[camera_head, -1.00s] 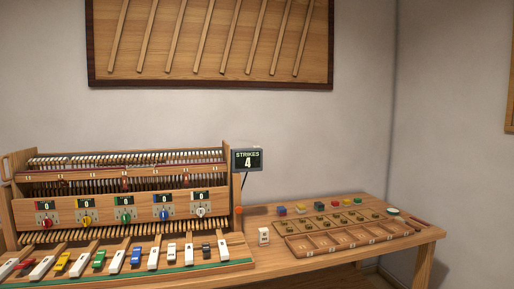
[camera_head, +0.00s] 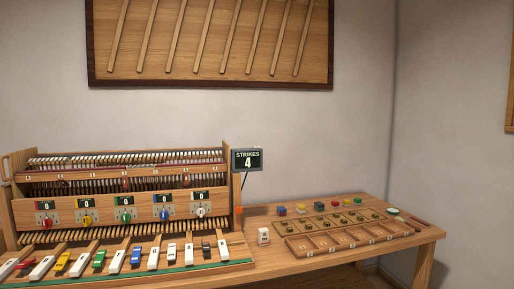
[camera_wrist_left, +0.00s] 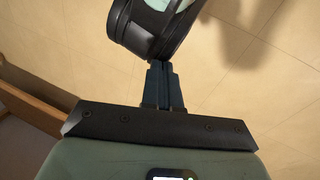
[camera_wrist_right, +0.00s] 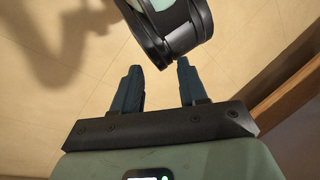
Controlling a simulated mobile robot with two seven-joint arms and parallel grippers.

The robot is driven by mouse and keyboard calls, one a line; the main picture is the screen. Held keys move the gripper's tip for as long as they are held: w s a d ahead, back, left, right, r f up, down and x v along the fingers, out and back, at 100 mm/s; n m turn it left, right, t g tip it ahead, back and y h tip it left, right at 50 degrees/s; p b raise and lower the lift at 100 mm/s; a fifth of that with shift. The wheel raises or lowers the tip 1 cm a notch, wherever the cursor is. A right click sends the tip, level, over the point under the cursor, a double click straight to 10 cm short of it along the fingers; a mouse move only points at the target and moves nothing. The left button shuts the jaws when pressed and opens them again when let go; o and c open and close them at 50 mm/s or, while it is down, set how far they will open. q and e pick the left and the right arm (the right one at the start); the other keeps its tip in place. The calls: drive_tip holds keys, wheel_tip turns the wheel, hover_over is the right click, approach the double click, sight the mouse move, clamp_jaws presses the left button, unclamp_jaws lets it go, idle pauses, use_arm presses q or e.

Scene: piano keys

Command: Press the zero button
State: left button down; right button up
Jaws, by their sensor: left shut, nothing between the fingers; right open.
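No button marked zero can be read in the head view. A small cream block (camera_head: 264,236) with a dark mark stands on the table just right of the keys. A small orange piece (camera_head: 239,210) is at the right side of the wooden piano-action case (camera_head: 110,208). Which of these, if either, is the zero button I cannot tell. The strikes display (camera_head: 247,160) reads 4. My left gripper (camera_wrist_left: 160,72) is shut and empty over the floor. My right gripper (camera_wrist_right: 158,66) is open and empty over the floor. Neither gripper shows in the head view.
Several counters reading 0 sit above coloured knobs, including a green knob (camera_head: 125,215). White keys (camera_head: 154,257) carry coloured pieces in front. A wooden compartment tray (camera_head: 345,240) and small coloured blocks (camera_head: 300,209) are on the table's right. Table edges (camera_wrist_left: 30,108) show near both grippers.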

idle(0.8)
use_arm(q)
drive_tip(key=s+d+r+g+p, duration=0.1)
drive_tip(key=s+r+p, duration=0.1)
drive_tip(key=r+p, duration=0.6)
drive_tip(key=s+d+r+g+p, duration=0.1)
drive_tip(key=s+r+p, duration=0.1)
drive_tip(key=r+p, duration=0.7)
drive_tip(key=shift+s+d+m+g+h, duration=0.2)
drive_tip(key=shift+s+m+g+h, duration=0.1)
drive_tip(key=shift+s+h, duration=0.1)
use_arm(e)
drive_tip(key=s+a+r+g, duration=0.1)
drive_tip(key=s+r, duration=0.1)
drive_tip(key=r, duration=0.6)
drive_tip(key=s+a+r+g, duration=0.1)
drive_tip(key=s+r, duration=0.1)
drive_tip(key=r, duration=0.7)
drive_tip(key=shift+s+a+n+g+y, duration=0.25)
drive_tip(key=shift+s+n+g+y, duration=0.05)
drive_tip(key=shift+s+y, duration=0.1)
use_arm(q)
drive_tip(key=shift+s, duration=0.1)
use_arm(e)
drive_tip(key=shift+s, duration=0.1)
